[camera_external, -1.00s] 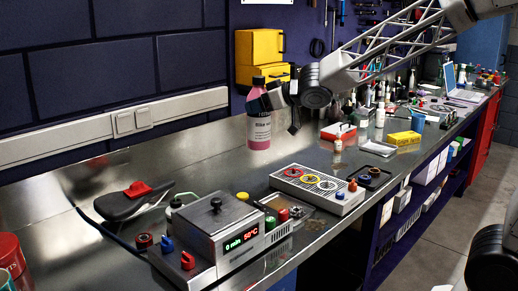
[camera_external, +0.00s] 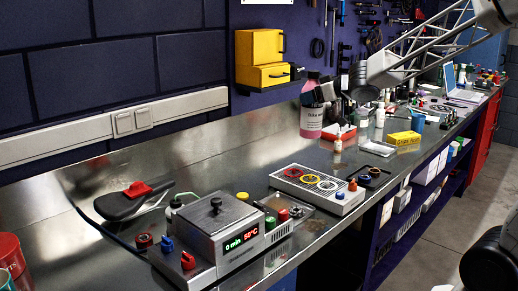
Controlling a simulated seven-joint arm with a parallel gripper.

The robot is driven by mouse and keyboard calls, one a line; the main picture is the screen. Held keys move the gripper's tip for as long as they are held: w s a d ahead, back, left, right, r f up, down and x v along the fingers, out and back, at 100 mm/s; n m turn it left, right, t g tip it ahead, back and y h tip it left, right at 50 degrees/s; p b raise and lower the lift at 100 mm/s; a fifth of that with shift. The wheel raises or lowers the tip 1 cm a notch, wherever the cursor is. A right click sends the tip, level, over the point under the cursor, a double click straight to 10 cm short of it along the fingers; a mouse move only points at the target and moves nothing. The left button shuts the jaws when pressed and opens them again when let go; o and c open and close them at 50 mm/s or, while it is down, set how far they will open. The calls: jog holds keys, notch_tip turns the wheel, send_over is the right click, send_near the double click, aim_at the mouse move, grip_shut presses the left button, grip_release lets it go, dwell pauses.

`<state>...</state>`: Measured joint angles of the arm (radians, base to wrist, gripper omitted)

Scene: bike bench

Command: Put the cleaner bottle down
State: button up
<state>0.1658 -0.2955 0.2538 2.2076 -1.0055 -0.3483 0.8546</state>
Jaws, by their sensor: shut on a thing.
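I cannot tell whether the bottle's base touches the bench (camera_external: 240,150).
A red and white box (camera_external: 338,133) and a small bottle (camera_external: 337,145) stand close on the right. Yellow cabinets (camera_external: 262,50) hang on the wall behind. A tray with coloured rings (camera_external: 318,185) lies in front. The bench left of the bottle is clear.

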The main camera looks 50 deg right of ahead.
jog(key=s+d+m+h, duration=0.1)
jog(key=s+d, duration=0.3)
jog(key=d, duration=0.2)
jog(key=shift+w+f, duration=0.2)
jog(key=shift+f, duration=2.45)
jog(key=shift+f, duration=2.9)
jog(key=shift+f, duration=2.2)
jog(key=o, duration=1.3)
